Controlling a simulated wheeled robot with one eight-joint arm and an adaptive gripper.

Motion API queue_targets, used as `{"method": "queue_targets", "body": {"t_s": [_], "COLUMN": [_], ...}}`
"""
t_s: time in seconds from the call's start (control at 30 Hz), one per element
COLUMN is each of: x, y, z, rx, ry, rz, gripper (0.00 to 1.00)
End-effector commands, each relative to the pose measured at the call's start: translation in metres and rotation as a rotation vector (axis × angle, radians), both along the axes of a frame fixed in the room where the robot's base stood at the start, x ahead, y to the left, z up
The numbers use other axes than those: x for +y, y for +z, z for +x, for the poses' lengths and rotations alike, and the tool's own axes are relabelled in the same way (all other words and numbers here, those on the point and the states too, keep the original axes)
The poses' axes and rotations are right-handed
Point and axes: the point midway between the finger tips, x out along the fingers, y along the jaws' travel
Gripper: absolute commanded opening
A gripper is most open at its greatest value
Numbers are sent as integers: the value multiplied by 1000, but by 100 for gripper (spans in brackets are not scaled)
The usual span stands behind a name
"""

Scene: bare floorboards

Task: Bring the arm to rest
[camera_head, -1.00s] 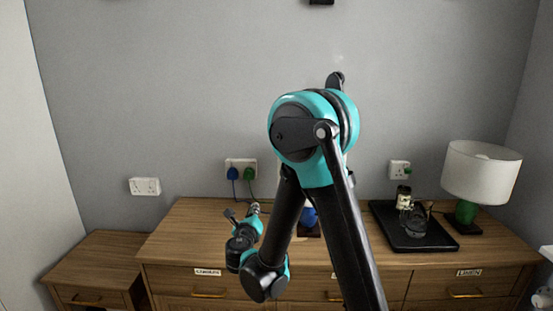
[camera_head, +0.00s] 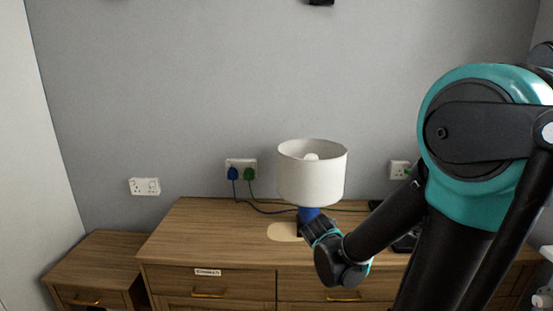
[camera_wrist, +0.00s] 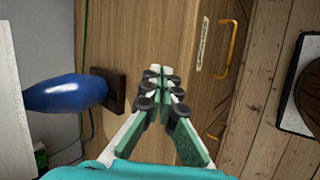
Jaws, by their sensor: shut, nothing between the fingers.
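My arm crosses the right side of the head view, with the elbow high at the right. My gripper (camera_head: 312,226) is low over the front of the wooden dresser (camera_head: 215,225), in front of a lamp with a white shade (camera_head: 312,178) and a blue body (camera_head: 308,213). In the wrist view my gripper (camera_wrist: 160,76) has its fingers together with nothing between them. The blue lamp body also shows there (camera_wrist: 65,93), left of the fingers and apart from them in the picture. Whether the fingers touch the dresser cannot be told.
A low wooden cabinet (camera_head: 95,262) stands at the left. Wall sockets (camera_head: 241,170) with plugs and cables are behind the dresser. My arm hides most of the dresser's right side. A dark and white object (camera_wrist: 305,85) lies on the floorboards (camera_wrist: 262,110).

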Motion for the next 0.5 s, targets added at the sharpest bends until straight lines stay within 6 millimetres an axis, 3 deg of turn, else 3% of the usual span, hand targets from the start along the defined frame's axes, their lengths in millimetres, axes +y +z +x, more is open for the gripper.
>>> {"method": "queue_targets", "body": {"t_s": [0.13,0.3,0.5], "x": [-20,-20,-10], "y": [-18,-34,-42], "z": [-51,-99,-130], "rx": [6,13,27], "ry": [-350,-733,-1019], "rz": [335,671,901], "gripper": [0,0,0]}}
